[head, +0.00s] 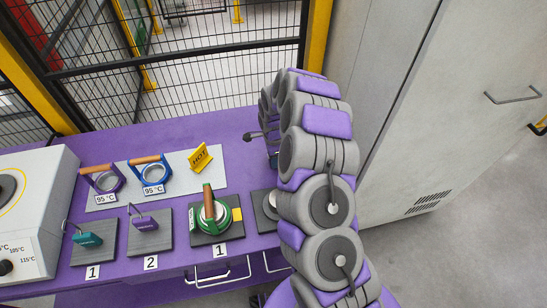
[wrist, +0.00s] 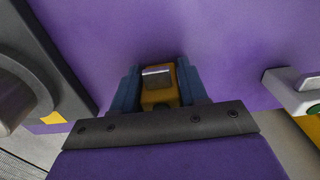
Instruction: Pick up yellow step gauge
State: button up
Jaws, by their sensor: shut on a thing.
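In the wrist view, my gripper (wrist: 158,88) has blue fingers shut on the yellow step gauge (wrist: 160,97), a small yellow block with a grey metal face. Its lower part is hidden by the gripper body. Purple surface shows behind it; I cannot tell how high the gauge is above that surface. In the head view, my arm hides the gauge and most of the gripper area.
A grey cabinet (head: 440,130) stands right; mesh fence behind.

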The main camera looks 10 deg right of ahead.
jog(key=shift+d, duration=0.55)
jog(key=c, duration=0.5)
